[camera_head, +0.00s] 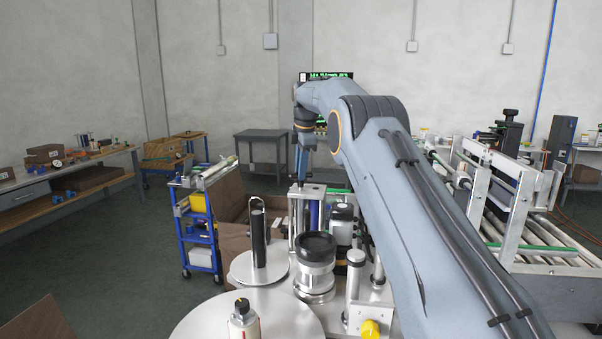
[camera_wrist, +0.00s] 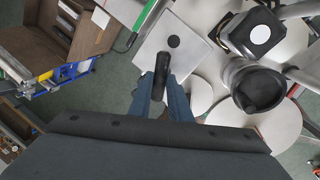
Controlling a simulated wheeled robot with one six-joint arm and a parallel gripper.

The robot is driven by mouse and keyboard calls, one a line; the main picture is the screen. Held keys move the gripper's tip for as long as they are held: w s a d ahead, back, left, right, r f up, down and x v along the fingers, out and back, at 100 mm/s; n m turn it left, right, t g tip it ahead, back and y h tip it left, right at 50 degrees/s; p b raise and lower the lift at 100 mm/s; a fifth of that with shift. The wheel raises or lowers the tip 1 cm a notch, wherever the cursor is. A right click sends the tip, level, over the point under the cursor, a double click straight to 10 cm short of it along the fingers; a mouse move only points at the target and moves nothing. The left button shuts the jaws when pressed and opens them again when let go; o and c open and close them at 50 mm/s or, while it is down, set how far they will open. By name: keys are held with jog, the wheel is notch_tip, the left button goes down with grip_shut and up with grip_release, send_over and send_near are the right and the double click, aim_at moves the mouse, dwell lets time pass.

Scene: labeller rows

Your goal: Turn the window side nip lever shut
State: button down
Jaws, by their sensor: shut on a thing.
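My gripper (camera_wrist: 162,88) has two blue fingers closed on a short black bar, the nip lever (camera_wrist: 161,70). The lever stands out from the edge of a bright metal plate (camera_wrist: 190,48) with a black round knob (camera_wrist: 173,41) on it. The lever is too small or hidden there. Whether it is open or shut cannot be told.
A black-topped metal roller unit (camera_head: 316,262) stands close in front, beside a spool with a black core (camera_head: 258,235) and a large disc (camera_head: 262,306). A yellow knob (camera_head: 370,329) sits low right. An open cardboard box (camera_head: 233,205) and blue cart (camera_head: 197,232) stand left. A conveyor (camera_head: 520,225) lies right.

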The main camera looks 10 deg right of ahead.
jog(key=m, duration=0.2)
jog(key=m+h, duration=0.1)
jog(key=m, duration=0.2)
jog(key=shift+w+a+m+h, duration=0.1)
jog(key=shift+a+m+h, duration=0.1)
jog(key=shift+m+h, duration=0.1)
jog(key=shift+m+g+h+p, duration=0.3)
jog(key=shift+m+p, duration=0.6)
jog(key=shift+m, duration=1.1)
jog(key=c, duration=1.6)
grip_release()
jog(key=shift+c, duration=0.2)
